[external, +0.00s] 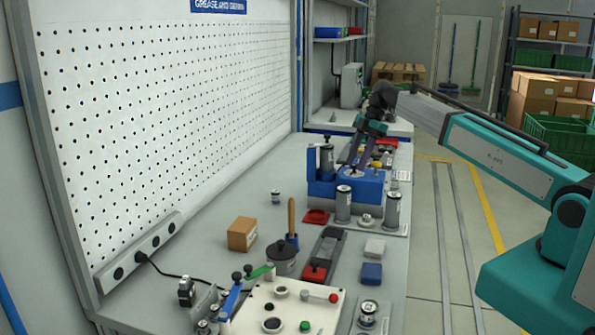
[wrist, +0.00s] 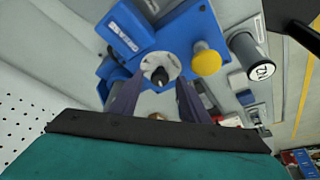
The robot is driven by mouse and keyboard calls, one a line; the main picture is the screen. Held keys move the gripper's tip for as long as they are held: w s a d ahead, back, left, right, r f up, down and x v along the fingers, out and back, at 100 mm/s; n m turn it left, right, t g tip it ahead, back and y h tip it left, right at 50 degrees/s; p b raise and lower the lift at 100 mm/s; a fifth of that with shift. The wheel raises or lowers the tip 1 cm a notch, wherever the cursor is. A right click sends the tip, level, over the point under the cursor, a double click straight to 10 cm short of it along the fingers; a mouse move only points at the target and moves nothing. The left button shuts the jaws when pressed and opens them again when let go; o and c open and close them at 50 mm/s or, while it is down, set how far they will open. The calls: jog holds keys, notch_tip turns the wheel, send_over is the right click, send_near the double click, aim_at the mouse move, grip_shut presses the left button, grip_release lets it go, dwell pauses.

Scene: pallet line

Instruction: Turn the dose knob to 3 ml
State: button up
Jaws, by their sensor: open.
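The dose knob (wrist: 160,76) is a dark knob on a round white dial (wrist: 154,62), set on the blue dosing unit (wrist: 180,38) in the wrist view. The dial markings are too small to read, so I cannot tell its setting. In the external view the blue unit (external: 345,190) stands on the bench. My gripper (external: 352,164) points down over its top. In the wrist view my gripper (wrist: 158,90) is open, with one dark finger on each side of the knob's near side. I cannot tell whether either finger touches the knob.
A yellow button (wrist: 207,60) and a dark-and-silver cylinder (wrist: 251,57) are right of the dial. In the external view, silver canisters (external: 343,204) stand in front of the unit, a red tray (external: 316,217) lies nearby, and a perforated wall (external: 160,110) borders the bench.

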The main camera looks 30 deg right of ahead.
jog(key=c, duration=1.1)
jog(key=shift+o, duration=0.2)
jog(key=shift+s+m, duration=0.1)
jog(key=shift+m, duration=0.3)
jog(key=m+t+b, duration=0.1)
jog(key=m, duration=0.1)
jog(key=shift+s+m, duration=0.15)
jog(key=shift+m, duration=0.15)
jog(key=m+t, duration=0.1)
jog(key=m, duration=0.1)
jog(key=m+h+b, duration=0.1)
jog(key=m, duration=0.1)
jog(key=shift+s+a+m+t, duration=0.15)
jog(key=shift+s+m+t, duration=0.05)
jog(key=shift+m+t, duration=0.2)
jog(key=m, duration=0.2)
jog(key=m+t+h, duration=0.1)
jog(key=m, duration=0.1)
jog(key=shift+a+m, duration=0.2)
jog(key=shift+m, duration=0.1)
jog(key=shift+a+m+t+h, duration=0.15)
jog(key=shift+m+h, duration=0.45)
jog(key=shift+m, duration=0.65)
jog(key=shift+m+t+h, duration=0.15)
jog(key=shift+m+h, duration=0.45)
jog(key=shift+m, duration=0.65)
